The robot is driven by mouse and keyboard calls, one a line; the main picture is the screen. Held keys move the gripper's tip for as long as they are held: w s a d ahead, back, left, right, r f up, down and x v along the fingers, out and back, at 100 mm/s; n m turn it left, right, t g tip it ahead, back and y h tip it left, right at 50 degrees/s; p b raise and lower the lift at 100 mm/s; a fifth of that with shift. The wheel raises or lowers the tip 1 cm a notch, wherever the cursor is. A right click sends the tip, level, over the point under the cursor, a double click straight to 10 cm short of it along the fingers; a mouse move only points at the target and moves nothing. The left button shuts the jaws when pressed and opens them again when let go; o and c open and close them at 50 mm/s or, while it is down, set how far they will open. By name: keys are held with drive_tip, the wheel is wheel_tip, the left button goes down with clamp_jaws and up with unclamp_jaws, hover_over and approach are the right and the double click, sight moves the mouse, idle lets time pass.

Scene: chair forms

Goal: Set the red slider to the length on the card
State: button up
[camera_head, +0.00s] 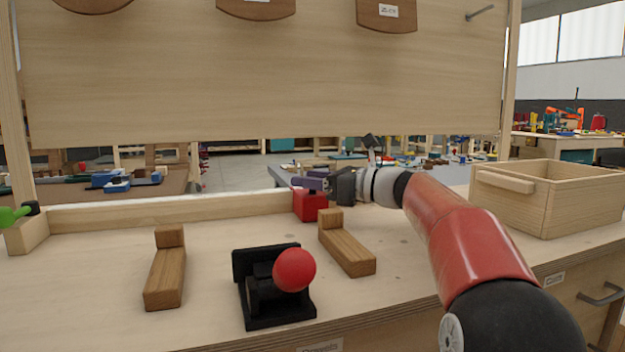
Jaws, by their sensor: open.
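The red slider (310,206) is a small red block near the right end of a long pale wooden rail (180,209) along the back of the bench. My gripper (312,184) is just above and behind the red slider, with its fingers open. I cannot tell whether they touch the block. A small white card (388,10) is on a brown wooden form at the top; its writing is too small to read surely.
A black fixture with a red ball (295,270) stands at the front. Wooden L-shaped blocks flank it on the left (166,270) and right (346,247). An open wooden box (545,205) stands right. A green-handled item (14,215) is far left. Bench between blocks and rail is clear.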

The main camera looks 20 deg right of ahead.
drive_tip(key=shift+c, duration=0.3)
clamp_jaws()
drive_tip(key=shift+a, duration=2.25)
drive_tip(key=shift+o, duration=0.3)
unclamp_jaws()
drive_tip(key=shift+v, duration=4)
